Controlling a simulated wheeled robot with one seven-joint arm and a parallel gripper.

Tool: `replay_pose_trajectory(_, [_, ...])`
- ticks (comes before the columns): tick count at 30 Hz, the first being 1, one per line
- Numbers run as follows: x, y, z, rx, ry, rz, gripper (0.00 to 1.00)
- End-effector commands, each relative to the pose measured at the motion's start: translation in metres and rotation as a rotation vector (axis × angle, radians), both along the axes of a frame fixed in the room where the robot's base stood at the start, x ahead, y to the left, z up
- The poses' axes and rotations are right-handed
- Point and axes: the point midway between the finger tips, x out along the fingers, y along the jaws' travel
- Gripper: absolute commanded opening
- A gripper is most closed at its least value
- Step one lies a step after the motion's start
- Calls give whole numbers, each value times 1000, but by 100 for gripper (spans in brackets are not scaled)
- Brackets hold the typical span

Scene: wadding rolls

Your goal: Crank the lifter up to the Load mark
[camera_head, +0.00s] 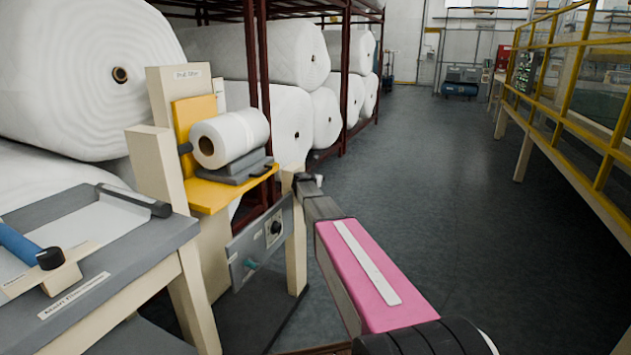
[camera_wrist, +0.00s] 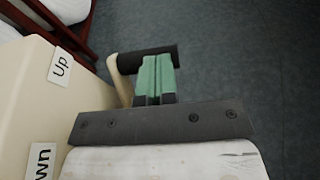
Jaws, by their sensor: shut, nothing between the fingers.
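The lifter (camera_head: 160,165) is a cream stand with a yellow carriage (camera_head: 205,195) in the head view. A white roll (camera_head: 232,136) lies on the carriage's grey cradle (camera_head: 232,170). I cannot make out a Load mark. In the wrist view, the crank has a cream arm (camera_wrist: 121,84) and a dark cylindrical handle (camera_wrist: 128,62), next to an "Up" label (camera_wrist: 60,67) and a partly cut-off "wn" label (camera_wrist: 42,160). My gripper (camera_wrist: 156,62) is shut and empty, its green fingers over the dark handle. I cannot tell whether they touch it. In the head view the fingers are not clear.
A grey table (camera_head: 165,246) with a blue-handled roller (camera_head: 32,250) stands at left. A panel with a knob (camera_head: 275,228) is below the carriage. Large white rolls (camera_head: 290,50) fill the rack behind. A yellow railing (camera_head: 560,90) is at right. The floor (camera_head: 440,180) between is clear.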

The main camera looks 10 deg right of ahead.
Motion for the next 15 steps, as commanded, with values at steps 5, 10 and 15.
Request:
replay_pose_trajectory(5, [19,-12,-6,-4,-3,1,0])
replay_pose_trajectory(10, [29,-20,-14,-5,-4,1,0])
replay_pose_trajectory(15, [35,-25,-19,-6,-5,1,0])
